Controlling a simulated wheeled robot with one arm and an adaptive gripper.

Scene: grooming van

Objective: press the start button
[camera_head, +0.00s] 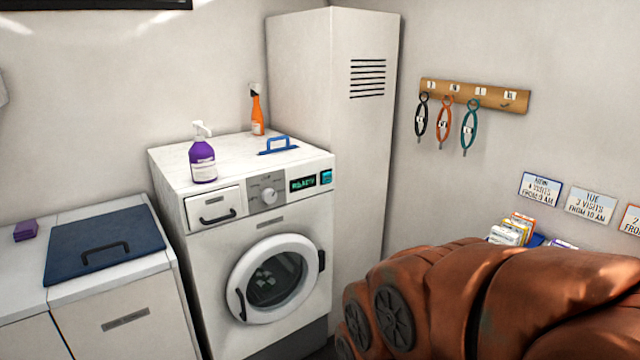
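The white washing machine (212,290) stands against the wall in the middle left. On its front panel, at the right end, is a small teal-lit square (326,177) that looks like the start button; its label is too small to read. My gripper is not in view. A large rusty-orange arm part, apparently mine, fills the lower right.
A purple pump bottle (203,169), an orange spray bottle (257,115) and a blue-handled tool (279,146) are on top of the machine. A tall white locker (366,130) stands close on its right. A counter with a blue lid (105,243) is at left.

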